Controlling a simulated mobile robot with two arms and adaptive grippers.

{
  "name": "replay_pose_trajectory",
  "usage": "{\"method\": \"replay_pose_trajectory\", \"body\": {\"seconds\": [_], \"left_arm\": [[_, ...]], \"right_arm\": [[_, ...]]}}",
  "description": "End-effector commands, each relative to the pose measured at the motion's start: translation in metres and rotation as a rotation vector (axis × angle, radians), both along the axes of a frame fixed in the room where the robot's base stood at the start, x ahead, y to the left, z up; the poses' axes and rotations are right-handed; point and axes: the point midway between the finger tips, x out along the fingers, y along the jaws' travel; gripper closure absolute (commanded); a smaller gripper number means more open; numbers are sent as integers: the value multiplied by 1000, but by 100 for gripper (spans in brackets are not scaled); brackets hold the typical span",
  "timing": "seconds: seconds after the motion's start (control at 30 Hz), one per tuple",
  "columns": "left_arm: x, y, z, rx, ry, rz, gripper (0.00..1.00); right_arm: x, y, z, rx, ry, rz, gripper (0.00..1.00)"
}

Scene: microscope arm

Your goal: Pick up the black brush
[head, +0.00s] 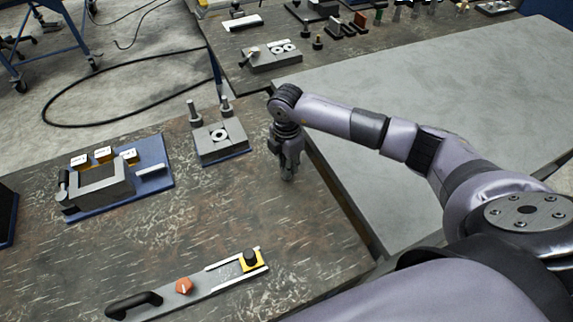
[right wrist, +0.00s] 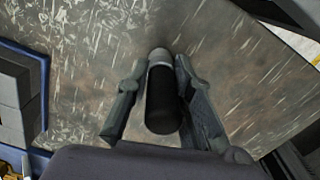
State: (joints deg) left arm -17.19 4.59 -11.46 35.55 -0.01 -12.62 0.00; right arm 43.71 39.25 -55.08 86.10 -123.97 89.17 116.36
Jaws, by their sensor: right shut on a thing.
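The black brush (right wrist: 163,105) is a short, dark cylinder with a grey band and a pale rounded far end in the right wrist view. My right gripper (right wrist: 162,72) has one finger on each side of it and is shut on it. In the head view my right gripper (head: 287,172) points down low over the dark worktable, right of the block with pegs. There the brush cannot be made out clearly among the fingers. Whether the brush still touches the table I cannot tell. My left gripper is not in view.
A grey block with pegs (head: 220,140) stands just left of the gripper. Farther left is a blue-based fixture (head: 100,188). A flat bar with a black handle (head: 190,290) lies in front. The dark worktable (head: 230,215) is bare between them. A grey table (head: 400,80) lies behind.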

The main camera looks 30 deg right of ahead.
Motion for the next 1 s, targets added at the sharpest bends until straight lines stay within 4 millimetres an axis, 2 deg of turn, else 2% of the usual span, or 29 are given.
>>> {"method": "replay_pose_trajectory", "body": {"seconds": [0.17,0.27,0.5,0.7,0.8,1.0], "left_arm": [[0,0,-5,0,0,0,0],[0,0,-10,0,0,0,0],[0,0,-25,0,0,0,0],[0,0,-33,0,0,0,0],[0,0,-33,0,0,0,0],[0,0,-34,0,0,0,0]], "right_arm": [[2,0,22,1,-8,-1,100],[3,0,44,2,-9,1,100],[2,0,114,1,-11,1,100],[2,0,163,2,-9,0,100],[2,0,180,0,-7,0,100],[1,0,195,1,-4,-1,100]]}}
